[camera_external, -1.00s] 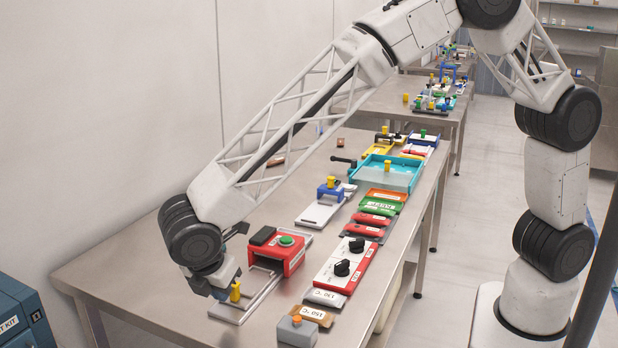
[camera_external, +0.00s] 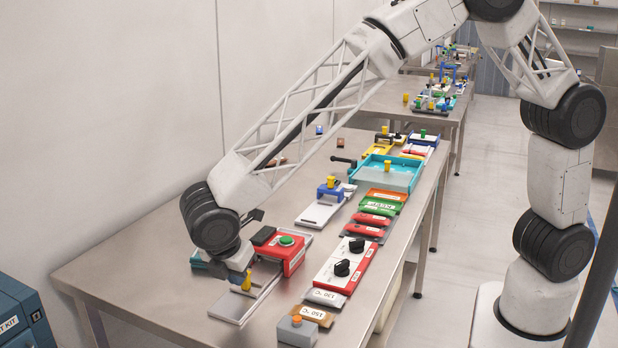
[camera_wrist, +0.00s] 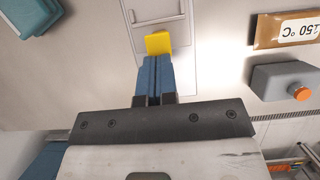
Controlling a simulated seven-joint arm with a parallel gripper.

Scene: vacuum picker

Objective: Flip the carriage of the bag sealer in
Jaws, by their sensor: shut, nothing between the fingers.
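The bag sealer has a red housing (camera_external: 294,262) with a green button on top and pale rails (camera_external: 222,312) running out toward the near left. A yellow handle (camera_external: 247,284) stands on its carriage, between the rails and outside the housing. My gripper (camera_external: 240,278) is low over the rails at the yellow handle. In the wrist view, the blue fingers of my gripper (camera_wrist: 154,60) are together, with the yellow handle (camera_wrist: 158,43) just past their tips. The handle is not between them; whether they touch it is hard to tell.
A red and white panel with black dials (camera_external: 345,265) is beyond. A teal item (camera_external: 200,259) is partly hidden behind my wrist. The table's near left is clear.

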